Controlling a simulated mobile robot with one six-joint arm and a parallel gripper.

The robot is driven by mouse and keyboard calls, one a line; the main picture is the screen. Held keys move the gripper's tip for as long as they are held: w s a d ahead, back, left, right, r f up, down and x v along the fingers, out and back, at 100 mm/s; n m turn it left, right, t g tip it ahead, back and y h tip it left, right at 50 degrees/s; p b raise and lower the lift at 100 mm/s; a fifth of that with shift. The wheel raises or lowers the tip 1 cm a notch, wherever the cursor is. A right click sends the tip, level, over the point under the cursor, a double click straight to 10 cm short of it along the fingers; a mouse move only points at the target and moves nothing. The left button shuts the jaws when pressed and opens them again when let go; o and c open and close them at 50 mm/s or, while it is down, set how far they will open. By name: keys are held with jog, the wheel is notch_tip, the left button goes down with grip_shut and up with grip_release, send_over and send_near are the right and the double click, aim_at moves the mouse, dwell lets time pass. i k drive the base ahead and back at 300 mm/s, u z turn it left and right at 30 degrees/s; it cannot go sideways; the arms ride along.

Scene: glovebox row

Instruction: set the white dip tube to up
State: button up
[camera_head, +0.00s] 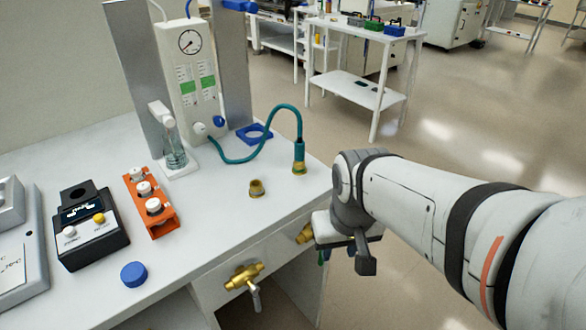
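A white part (160,112), which may be the white dip tube, is on the front of the upright apparatus at the back left. It reaches down toward a clear glass vessel (175,152); whether its end sits inside the vessel is hard to tell. My gripper (362,262) is at the bench's right front edge, well to the right of that part and lower. It hangs beside a brass valve and points down. Its fingers are seen edge-on and partly hidden, so their opening is unclear.
The white bench (215,245) holds an orange rack (150,203), a dark device (88,226), a blue cap (134,274), a brass fitting (256,188) and a teal hose (262,140). A brass valve (243,277) sticks out of the bench front. A white cart (360,90) stands behind.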

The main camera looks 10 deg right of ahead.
aim_at(159, 109)
jog(key=z, duration=2.05)
jog(key=k, duration=1.35)
jog(key=u, duration=0.95)
jog(key=i, duration=1)
jog(key=u, duration=0.05)
